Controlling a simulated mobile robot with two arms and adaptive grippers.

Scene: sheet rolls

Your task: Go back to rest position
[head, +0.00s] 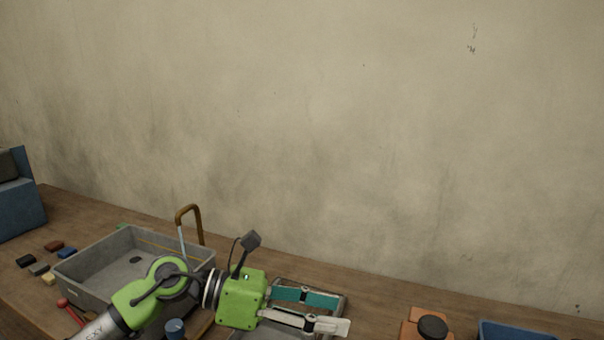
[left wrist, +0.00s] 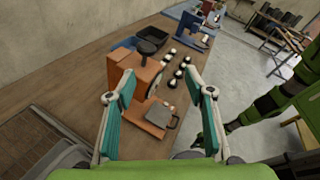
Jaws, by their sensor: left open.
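My left gripper (head: 322,312) reaches in from the left in the head view, over a grey tray (head: 343,303) on the wooden bench (head: 375,298). In the left wrist view its two teal-padded fingers (left wrist: 163,107) are spread wide apart. Nothing is held between them. An orange machine (left wrist: 128,72) with a dark round top stands on the bench beyond the fingers. My right gripper is not clearly in view. A green arm part of mine shows at the right of the left wrist view.
A grey bin (head: 85,268) stands behind my left arm, with a brown-handled tool (head: 190,210) beside it. Small coloured blocks (head: 52,258) lie left of it. A blue container (head: 510,331) is at lower right. Several black-and-white pieces (left wrist: 177,73) stand beyond the orange machine. The wall closes the back.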

